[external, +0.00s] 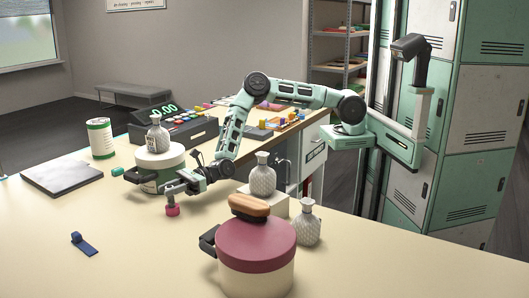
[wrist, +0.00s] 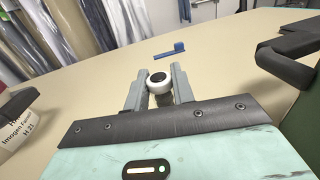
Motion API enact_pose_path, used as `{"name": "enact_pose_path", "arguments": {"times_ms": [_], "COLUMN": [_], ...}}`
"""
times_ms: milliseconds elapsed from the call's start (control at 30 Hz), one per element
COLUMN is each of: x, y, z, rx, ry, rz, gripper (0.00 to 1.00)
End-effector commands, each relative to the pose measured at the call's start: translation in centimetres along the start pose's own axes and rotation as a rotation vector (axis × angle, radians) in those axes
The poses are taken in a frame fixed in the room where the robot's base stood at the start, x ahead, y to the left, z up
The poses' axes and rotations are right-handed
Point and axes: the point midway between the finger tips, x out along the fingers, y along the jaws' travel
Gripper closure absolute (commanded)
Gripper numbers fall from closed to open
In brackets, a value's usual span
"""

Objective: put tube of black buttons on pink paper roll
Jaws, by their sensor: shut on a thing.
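My gripper (external: 174,188) is low over the table's near half, its jaws shut around a small upright tube. In the wrist view the tube (wrist: 158,81) shows a white rim and a black top between the fingers (wrist: 158,92). A short pink roll (external: 172,211) shows directly beneath the gripper in the external view, in line with the tube. I cannot tell whether the tube touches it. The roll is hidden in the wrist view.
A red-lidded pot (external: 255,245) with a brown brush (external: 249,205) stands at the front right. Patterned vases stand near it, one on a white block (external: 262,205). A green-and-cream pot (external: 150,180) is close behind my gripper.

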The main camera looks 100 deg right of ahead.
Motion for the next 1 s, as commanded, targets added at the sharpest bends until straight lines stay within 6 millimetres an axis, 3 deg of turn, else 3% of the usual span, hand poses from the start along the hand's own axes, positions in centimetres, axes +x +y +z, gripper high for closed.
{"name": "enact_pose_path", "arguments": {"times_ms": [333,367,400,433,833,1000], "x": [0.0,0.0,0.0,0.0,0.0,-2.5], "y": [0.0,0.0,0.0,0.0,0.0,-0.1], "z": [-0.4,-0.3,-0.2,-0.2,0.5,-0.1], "rx": [0.000,0.000,0.000,0.000,-0.001,0.001], "ry": [-0.001,-0.001,-0.001,-0.001,-0.001,0.001], "rz": [0.000,0.000,0.000,0.000,0.000,-0.001], "gripper": [0.97,0.70,0.59,0.54,0.54,0.54]}}
